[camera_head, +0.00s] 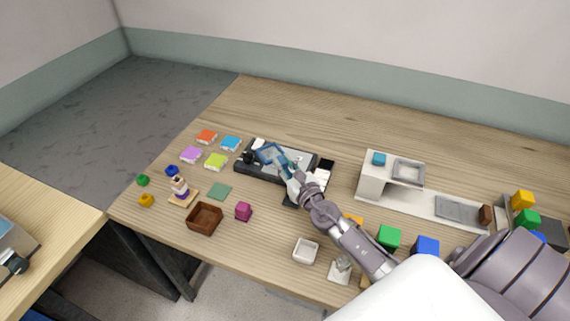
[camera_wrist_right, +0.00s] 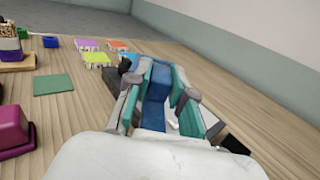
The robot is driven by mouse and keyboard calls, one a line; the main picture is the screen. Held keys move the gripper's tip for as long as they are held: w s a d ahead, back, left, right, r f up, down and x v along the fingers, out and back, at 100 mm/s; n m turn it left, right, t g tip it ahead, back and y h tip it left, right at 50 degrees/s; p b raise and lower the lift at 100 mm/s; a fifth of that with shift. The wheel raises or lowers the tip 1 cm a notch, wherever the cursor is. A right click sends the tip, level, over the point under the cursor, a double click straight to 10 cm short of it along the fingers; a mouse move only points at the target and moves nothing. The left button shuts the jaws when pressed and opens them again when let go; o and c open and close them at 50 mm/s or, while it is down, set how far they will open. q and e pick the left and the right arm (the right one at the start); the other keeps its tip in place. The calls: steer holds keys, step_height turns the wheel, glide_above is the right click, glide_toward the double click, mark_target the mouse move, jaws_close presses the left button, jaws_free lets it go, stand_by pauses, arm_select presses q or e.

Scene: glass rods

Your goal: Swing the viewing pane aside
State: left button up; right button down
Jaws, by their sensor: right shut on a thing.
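The viewing pane appears to be a small blue-framed panel (camera_head: 271,153) standing tilted over a dark, shallow tray-like unit (camera_head: 243,168). My right gripper (camera_head: 285,169) reaches over this unit from the front right. It is shut on a blue part of the pane; in the right wrist view the blue piece (camera_wrist_right: 154,108) lies between the fingers of the gripper (camera_wrist_right: 160,85). The fingers hide much of the pane and its mounting. My left gripper is not in view.
Several coloured tiles (camera_head: 216,161) lie left of the unit. The table behind is clear.

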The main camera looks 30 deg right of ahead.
steer(key=c, duration=1.1)
jaws_free()
steer(key=shift+o, duration=0.5)
steer(key=shift+s+d, duration=0.1)
steer(key=shift+s+f, duration=0.1)
steer(key=shift+s, duration=0.2)
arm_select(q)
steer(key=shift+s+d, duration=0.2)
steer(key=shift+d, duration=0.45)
arm_select(e)
steer(key=s, duration=1.1)
steer(key=shift+s+a, duration=0.15)
steer(key=shift+a, duration=0.15)
steer(key=shift+c, duration=0.3)
